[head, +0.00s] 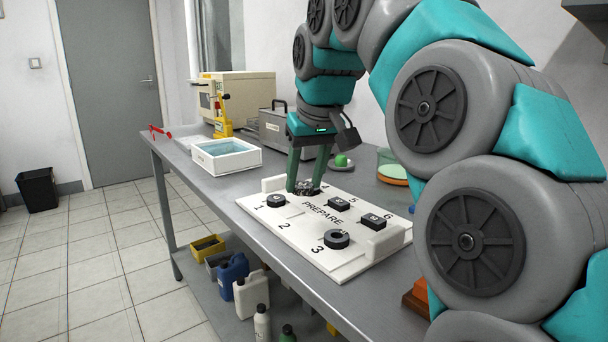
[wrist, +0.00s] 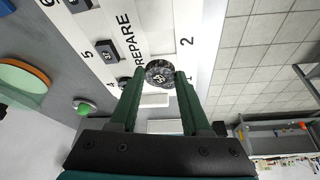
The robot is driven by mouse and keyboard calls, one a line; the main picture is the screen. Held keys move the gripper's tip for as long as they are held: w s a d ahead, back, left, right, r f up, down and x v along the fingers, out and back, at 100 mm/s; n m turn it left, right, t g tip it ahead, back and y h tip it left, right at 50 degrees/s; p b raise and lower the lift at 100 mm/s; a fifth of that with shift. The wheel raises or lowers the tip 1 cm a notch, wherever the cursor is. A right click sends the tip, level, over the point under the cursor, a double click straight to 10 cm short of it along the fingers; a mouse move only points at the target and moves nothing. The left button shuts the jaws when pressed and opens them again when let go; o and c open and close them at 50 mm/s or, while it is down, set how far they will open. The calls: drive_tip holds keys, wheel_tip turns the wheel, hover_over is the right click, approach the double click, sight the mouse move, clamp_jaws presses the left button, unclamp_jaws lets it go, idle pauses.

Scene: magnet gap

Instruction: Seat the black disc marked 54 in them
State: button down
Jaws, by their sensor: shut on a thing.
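My gripper (head: 304,185) is shut on a dark speckled disc (wrist: 159,73) above the far end of a white board (head: 300,226) lettered PREPARE. The disc also shows low between the fingers in the head view. It has a light label, too small to read surely. In the wrist view the fingertips (wrist: 158,78) flank the disc. A black disc (head: 276,200) lies by number 1 and a black ring-like disc (head: 337,239) by 3. Black square blocks lie near 5 (head: 339,203) and 6 (head: 374,221). White upright blocks stand at the far (head: 273,183) and near (head: 386,243) ends.
Spot 2 on the board looks bare. A green ball (head: 341,160) on a dish and a round dish with orange contents (head: 393,175) stand behind the board. A white tray (head: 226,157) stands at the far left. The table's front edge runs close by the board.

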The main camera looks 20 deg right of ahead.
sight(302, 220)
drive_tip(key=shift+f, duration=0.1)
drive_tip(key=shift+f+b, duration=1.55)
drive_tip(key=shift+f, duration=1.15)
drive_tip(key=shift+f, duration=0.15)
drive_tip(key=shift+c, duration=1.4)
unclamp_jaws()
drive_tip(key=c, duration=0.5)
drive_tip(key=shift+r+p, duration=1.4)
drive_tip(key=shift+r, duration=0.9)
